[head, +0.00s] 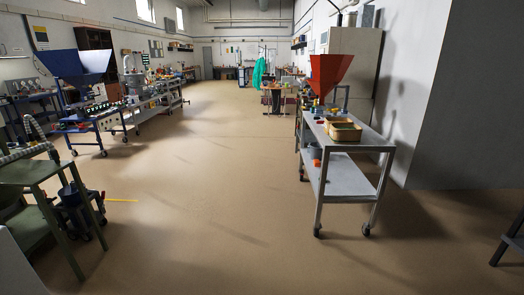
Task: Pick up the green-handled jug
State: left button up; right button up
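I cannot make out a green-handled jug in the head view. Small coloured items (318,107) stand at the far end of the right-hand metal cart (352,183), too small to tell apart. Neither of my grippers is in view.
The cart stands on casters and carries yellow trays (345,132) on top, beside a red hopper (328,73). On the left are a blue hopper (80,65), a workbench on wheels (150,107) and a green table (32,172). The middle floor (210,190) is clear.

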aim_at(319, 110)
jog(key=i+u, duration=0.1)
jog(key=i, duration=2.9)
jog(key=i+z, duration=0.15)
jog(key=i, duration=0.3)
jog(key=i+j+z, duration=0.15)
jog(key=i, duration=0.3)
jog(key=i+j+z, duration=0.15)
jog(key=i, duration=0.3)
jog(key=i+j+z, duration=0.2)
jog(key=i, duration=0.25)
jog(key=i+j+z, duration=0.15)
jog(key=i, duration=0.3)
jog(key=i+j+z, duration=0.9)
jog(key=j, duration=0.25)
